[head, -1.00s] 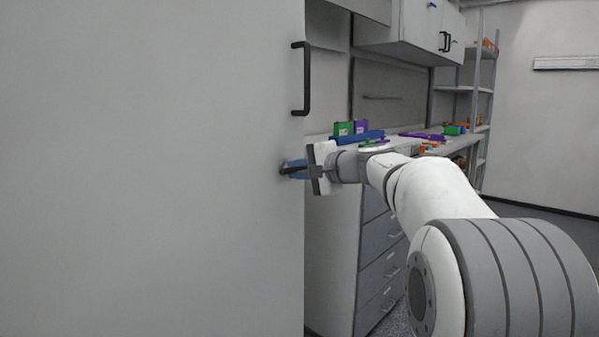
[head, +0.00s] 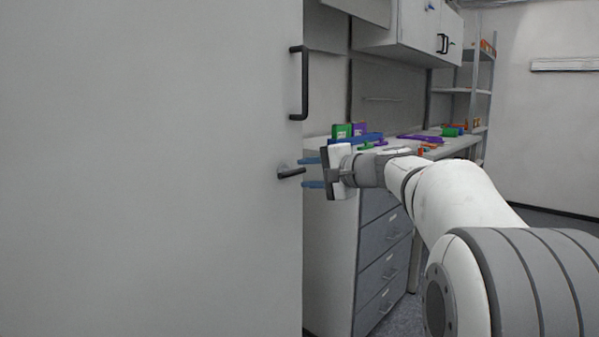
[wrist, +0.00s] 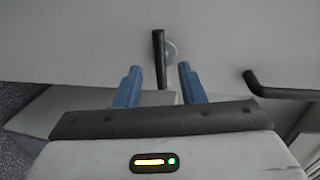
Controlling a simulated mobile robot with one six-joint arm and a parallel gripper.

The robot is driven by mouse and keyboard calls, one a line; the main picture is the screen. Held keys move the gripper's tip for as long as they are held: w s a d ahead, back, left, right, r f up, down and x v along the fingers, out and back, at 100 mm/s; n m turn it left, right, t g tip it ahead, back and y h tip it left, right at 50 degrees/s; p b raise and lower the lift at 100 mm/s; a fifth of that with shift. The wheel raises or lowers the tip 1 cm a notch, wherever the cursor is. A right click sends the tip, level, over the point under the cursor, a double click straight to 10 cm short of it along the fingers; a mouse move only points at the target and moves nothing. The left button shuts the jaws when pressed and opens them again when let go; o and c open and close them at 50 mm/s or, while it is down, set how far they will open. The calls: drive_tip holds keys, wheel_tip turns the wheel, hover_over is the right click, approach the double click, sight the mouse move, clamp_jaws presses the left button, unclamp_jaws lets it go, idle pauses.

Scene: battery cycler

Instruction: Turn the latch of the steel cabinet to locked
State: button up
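The steel cabinet (head: 150,180) is a large light-grey door face filling the left half of the head view. Its dark latch (head: 290,173) sits near the door's right edge, its lever pointing right and nearly level. The latch also shows in the wrist view (wrist: 159,58), just beyond the fingertips and between them, with its round base behind it. My gripper (head: 311,173) is open and empty, its blue fingers apart, to the right of the latch. In the wrist view the fingers (wrist: 160,80) stand either side of the lever line, not visibly touching it.
A black bar handle (head: 303,82) is on the cabinet door above the latch; it also shows at the right of the wrist view (wrist: 285,92). A drawer unit (head: 385,245) and a worktop with coloured items (head: 357,138) stand behind my gripper. Shelves are farther back.

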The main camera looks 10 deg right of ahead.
drive_tip(key=v, duration=0.3)
drive_tip(key=shift+s+d, duration=0.2)
drive_tip(key=shift+s, duration=0.05)
drive_tip(key=s+a+n+g+h+p, duration=0.2)
drive_tip(key=s+a+n+g+p, duration=0.15)
drive_tip(key=s+p, duration=0.45)
drive_tip(key=s+a+n+g+h+p, duration=0.2)
drive_tip(key=s+a+g+p, duration=0.2)
drive_tip(key=s+p, duration=0.45)
drive_tip(key=s+d+n+g+h+p, duration=0.1)
drive_tip(key=s+n+h+p, duration=0.1)
drive_tip(key=s+p, duration=0.5)
drive_tip(key=s+d+n+g+h+p, duration=0.1)
drive_tip(key=s+d+n+h+p, duration=0.1)
drive_tip(key=s+p, duration=0.5)
drive_tip(key=shift+d+n+g+h+p, duration=0.35)
drive_tip(key=shift+n+h+p, duration=0.1)
drive_tip(key=shift+n+h, duration=0.15)
drive_tip(key=shift+a+f, duration=0.1)
